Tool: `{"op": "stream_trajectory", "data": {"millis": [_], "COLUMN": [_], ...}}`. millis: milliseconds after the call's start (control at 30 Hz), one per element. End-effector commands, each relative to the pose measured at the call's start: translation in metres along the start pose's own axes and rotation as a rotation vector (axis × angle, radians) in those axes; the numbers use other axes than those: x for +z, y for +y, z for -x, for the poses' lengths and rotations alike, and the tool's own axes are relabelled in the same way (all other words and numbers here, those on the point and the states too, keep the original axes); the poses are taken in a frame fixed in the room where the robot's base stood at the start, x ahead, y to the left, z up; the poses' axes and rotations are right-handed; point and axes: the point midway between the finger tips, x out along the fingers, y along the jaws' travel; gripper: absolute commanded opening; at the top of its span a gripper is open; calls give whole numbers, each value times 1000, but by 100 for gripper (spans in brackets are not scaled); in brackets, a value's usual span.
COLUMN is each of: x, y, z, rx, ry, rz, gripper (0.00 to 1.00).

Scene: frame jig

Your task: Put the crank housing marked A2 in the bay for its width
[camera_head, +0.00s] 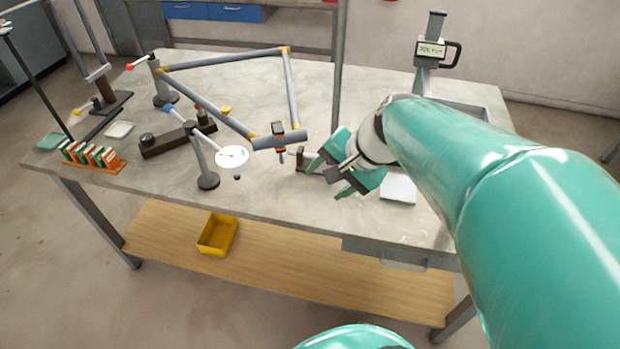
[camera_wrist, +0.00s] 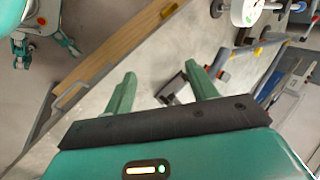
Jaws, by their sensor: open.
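No A2 mark is legible in either view, so I cannot tell for sure which part is the crank housing. A short grey tube (camera_head: 279,140) sits at the lower corner of the bicycle frame (camera_head: 225,118) on the bench. My gripper (camera_head: 330,174) is open above the bench, right of that tube. In the wrist view its two green fingers are apart (camera_wrist: 162,86). A small dark and pale part (camera_wrist: 176,89) shows beyond and between them, apart from both. No bay with a readable width label shows.
A round white dial (camera_head: 232,157) stands left of my gripper. An orange rack (camera_head: 118,163) with green-and-white pieces is at the bench's left. A display stand (camera_head: 432,51) stands at the back right. A yellow bin (camera_head: 217,233) sits on the lower shelf. The bench front is mostly clear.

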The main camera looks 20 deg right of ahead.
Motion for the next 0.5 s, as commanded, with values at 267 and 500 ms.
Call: {"op": "stream_trajectory", "data": {"millis": [267,500], "x": [70,87], "y": [5,11], "z": [28,44], "rx": [181,266], "ry": [106,188], "rz": [664,971], "gripper": [57,57]}}
